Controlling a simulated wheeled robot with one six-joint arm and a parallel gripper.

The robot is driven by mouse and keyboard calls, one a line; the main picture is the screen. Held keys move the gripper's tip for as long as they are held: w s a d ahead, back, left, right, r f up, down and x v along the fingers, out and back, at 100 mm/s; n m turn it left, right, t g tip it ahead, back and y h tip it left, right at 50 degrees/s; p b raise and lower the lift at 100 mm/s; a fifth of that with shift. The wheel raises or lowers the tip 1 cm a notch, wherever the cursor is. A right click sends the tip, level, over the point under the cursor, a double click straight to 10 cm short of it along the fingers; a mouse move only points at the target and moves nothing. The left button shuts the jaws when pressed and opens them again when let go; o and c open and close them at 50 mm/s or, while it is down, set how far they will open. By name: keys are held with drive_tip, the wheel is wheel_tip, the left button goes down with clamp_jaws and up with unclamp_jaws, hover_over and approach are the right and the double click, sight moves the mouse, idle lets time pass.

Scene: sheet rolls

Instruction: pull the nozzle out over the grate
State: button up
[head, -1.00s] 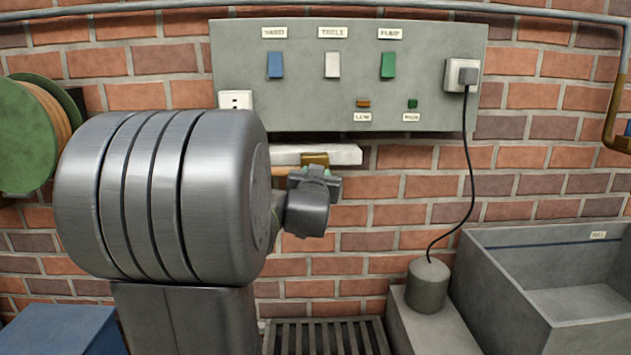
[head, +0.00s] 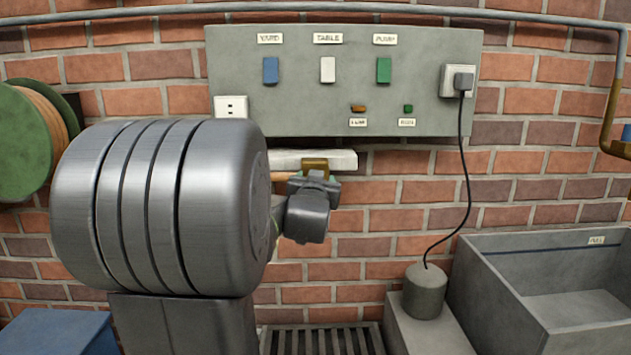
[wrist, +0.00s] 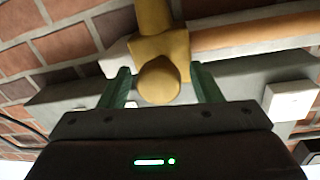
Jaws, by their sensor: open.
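The brass nozzle (wrist: 160,80) shows in the wrist view as a rounded end in front of a square brass block, with an orange-brown hose (wrist: 250,36) running off to the right. In the head view the brass part (head: 315,164) shows at the pale ledge below the panel, just above my gripper (head: 315,182). My gripper's green fingers (wrist: 164,86) are open, one on each side of the nozzle's rounded end, with gaps visible. The grate (head: 320,341) lies on the floor below, its near part cut off by the frame. My arm hides part of the wall and hose.
A grey panel (head: 300,100) with switches and a plugged-in black cord is above. The cord runs to a grey cylinder (head: 424,290) on a block right of the grate. A grey trough (head: 500,310) stands at right, a green hose reel (head: 22,145) at left.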

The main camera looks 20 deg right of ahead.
drive_tip(key=v, duration=1.3)
drive_tip(key=shift+s+a+p, duration=0.15)
drive_tip(key=shift+s+p, duration=0.15)
drive_tip(key=shift+p, duration=0.1)
drive_tip(key=x, duration=1.4)
drive_tip(key=shift+b, duration=0.4)
drive_tip(key=shift+s, duration=0.1)
